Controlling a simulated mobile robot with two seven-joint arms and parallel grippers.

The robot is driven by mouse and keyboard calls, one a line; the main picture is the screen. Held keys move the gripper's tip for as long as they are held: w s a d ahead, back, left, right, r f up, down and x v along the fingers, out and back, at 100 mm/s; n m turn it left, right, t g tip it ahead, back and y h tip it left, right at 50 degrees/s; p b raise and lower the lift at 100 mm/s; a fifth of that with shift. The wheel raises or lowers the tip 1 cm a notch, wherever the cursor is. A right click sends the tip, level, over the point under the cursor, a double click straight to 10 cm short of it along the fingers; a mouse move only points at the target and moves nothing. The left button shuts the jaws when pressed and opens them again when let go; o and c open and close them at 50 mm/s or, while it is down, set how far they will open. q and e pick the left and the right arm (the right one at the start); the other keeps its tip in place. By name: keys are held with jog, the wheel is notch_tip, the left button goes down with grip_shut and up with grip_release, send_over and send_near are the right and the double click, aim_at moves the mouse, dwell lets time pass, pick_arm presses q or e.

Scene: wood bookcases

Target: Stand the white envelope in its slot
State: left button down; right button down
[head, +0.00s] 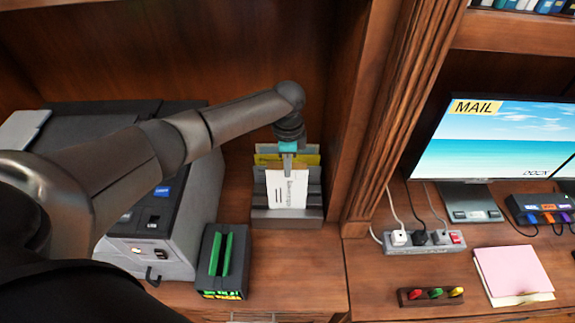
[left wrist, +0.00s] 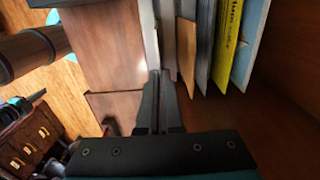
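The white envelope (head: 287,190) is upright at the front of the dark letter sorter (head: 287,218) in the head view. Its lower edge meets the top of the sorter's front wall, so I cannot tell how deep it sits. My left gripper (head: 287,172) points down at its top edge, with its fingers close together on it. In the left wrist view the fingers (left wrist: 161,75) meet at a pale, edge-on envelope (left wrist: 148,35). Yellow (left wrist: 228,40), tan (left wrist: 187,48) and grey envelopes stand behind it. My right gripper is not in view.
A grey printer (head: 160,215) is left of the sorter, with a black box with green strips (head: 222,258) in front. A wooden upright (head: 385,120) stands close on the right. Beyond it are a power strip (head: 425,243), a monitor (head: 490,140) and pink paper (head: 513,272).

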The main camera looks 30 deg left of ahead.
pick_arm(q)
jog(key=shift+f+b, duration=0.75)
jog(key=shift+f, duration=0.35)
jog(key=c, duration=1)
grip_release()
jog(key=shift+r, duration=0.1)
notch_tip(320, 180, up, 15)
jog(key=shift+s, duration=0.1)
